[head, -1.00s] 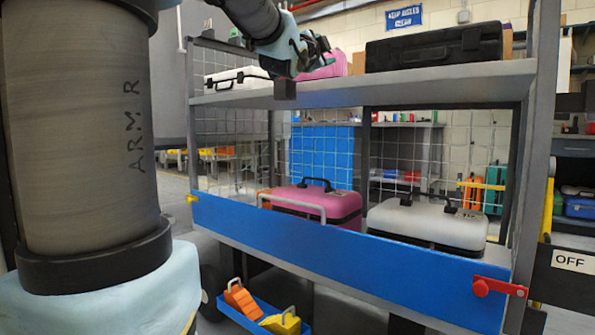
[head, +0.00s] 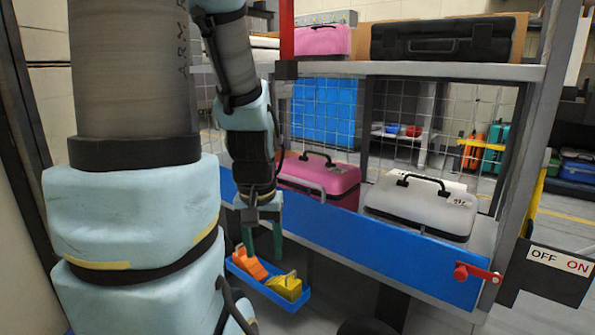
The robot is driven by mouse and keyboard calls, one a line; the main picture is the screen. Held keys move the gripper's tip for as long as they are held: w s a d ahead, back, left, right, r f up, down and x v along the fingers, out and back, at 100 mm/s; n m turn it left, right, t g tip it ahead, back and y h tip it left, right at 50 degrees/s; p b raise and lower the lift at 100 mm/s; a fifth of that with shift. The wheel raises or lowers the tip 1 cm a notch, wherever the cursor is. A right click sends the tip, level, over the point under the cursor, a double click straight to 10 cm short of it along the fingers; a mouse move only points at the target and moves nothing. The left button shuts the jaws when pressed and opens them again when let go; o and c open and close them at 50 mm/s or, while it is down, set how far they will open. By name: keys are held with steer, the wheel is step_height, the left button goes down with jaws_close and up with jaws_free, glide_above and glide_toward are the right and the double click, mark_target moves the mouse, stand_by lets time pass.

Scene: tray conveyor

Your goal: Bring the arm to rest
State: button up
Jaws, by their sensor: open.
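My arm (head: 243,120) is folded with its forearm hanging down at left of centre in the head view. My gripper (head: 263,240) points down in front of the blue front panel (head: 340,232) of the rack. Its jaws are open, with nothing seen between them.
A pink case (head: 325,178) and a white case (head: 422,205) lie behind the panel. A black case (head: 440,40) and another pink case (head: 318,40) are on the upper shelf. A red latch (head: 477,273) is at the panel's right end. Floor shows at right (head: 560,232).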

step_height(320, 180, up, 34)
steer(key=p, duration=3.1)
steer(key=shift+f, duration=0.25)
steer(key=shift+w, duration=0.1)
